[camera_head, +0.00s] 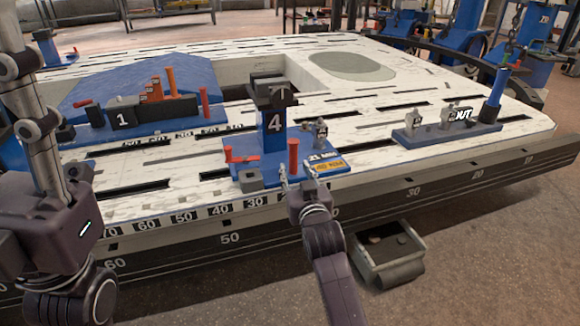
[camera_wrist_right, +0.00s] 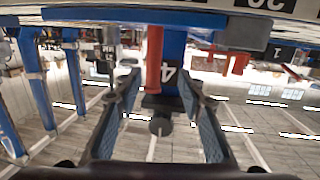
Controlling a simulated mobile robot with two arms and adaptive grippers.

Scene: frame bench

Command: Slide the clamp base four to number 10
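Clamp base four is a blue block with a column marked 4 (camera_head: 275,125). It stands on the white table's front part, near the scale number 30 (camera_head: 256,203), and carries red handles and grey clamps. My right gripper (camera_head: 293,178) is at its front edge. In the right wrist view my right gripper (camera_wrist_right: 160,95) has its fingers apart, with a red post (camera_wrist_right: 155,55) and the blue column beyond them; contact cannot be told. The number 10 (camera_head: 477,174) is on the front face, further right. My left arm stands at the left; its fingers cannot be made out.
A blue base marked 1 (camera_head: 122,118) is at the left on the table (camera_head: 420,160). A blue base with the word OUT (camera_head: 447,133) stands at the right. The tabletop between base four and the OUT base is clear.

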